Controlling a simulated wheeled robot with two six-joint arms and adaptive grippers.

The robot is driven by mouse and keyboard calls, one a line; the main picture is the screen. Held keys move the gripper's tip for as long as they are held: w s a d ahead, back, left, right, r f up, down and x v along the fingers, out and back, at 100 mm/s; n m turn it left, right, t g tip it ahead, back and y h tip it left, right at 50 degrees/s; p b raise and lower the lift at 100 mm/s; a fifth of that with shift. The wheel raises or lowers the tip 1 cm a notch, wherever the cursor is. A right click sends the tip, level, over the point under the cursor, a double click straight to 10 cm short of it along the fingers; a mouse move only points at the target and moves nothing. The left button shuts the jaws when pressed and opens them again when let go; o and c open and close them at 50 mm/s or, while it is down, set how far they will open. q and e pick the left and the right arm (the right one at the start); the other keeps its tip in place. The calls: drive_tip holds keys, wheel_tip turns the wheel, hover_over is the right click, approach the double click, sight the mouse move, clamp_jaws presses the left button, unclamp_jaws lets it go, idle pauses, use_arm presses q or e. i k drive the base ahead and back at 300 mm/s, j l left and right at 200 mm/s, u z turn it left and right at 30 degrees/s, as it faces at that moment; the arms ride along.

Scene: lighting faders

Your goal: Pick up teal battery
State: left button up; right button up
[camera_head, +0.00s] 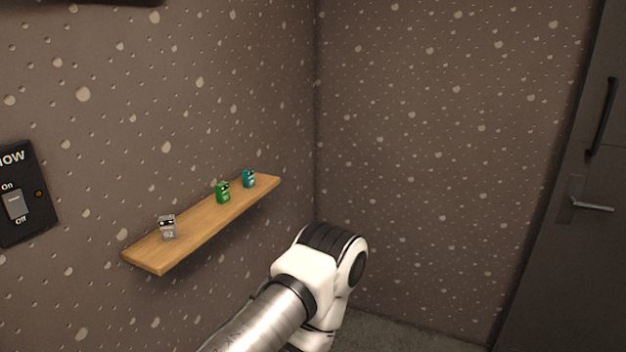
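The teal battery (249,178) stands upright near the far right end of a wooden wall shelf (200,228). A green battery (223,192) stands to its left, with a small gap between them. A grey battery (168,227) stands near the shelf's near left end. One of my arms reaches in from the bottom, below and to the right of the shelf, apart from it. Its gripper is out of sight, and no other gripper shows.
A black panel with an On/Off switch (15,205) is on the wall at the left. A dark door with a lever handle (592,205) and a vertical pull (602,116) is at the right. The speckled walls meet in a corner beyond the shelf. The space above the shelf is clear.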

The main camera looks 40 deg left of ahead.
sight(248, 175)
drive_tip(key=z, duration=3.75)
drive_tip(key=k+j+z, duration=0.4)
drive_tip(key=j, duration=0.15)
drive_tip(key=k+j+z, duration=0.75)
drive_tip(key=k, duration=0.2)
drive_tip(key=k+z, duration=0.4)
drive_tip(key=k+l+z, duration=0.1)
drive_tip(key=k+z, duration=0.25)
drive_tip(key=k, duration=0.25)
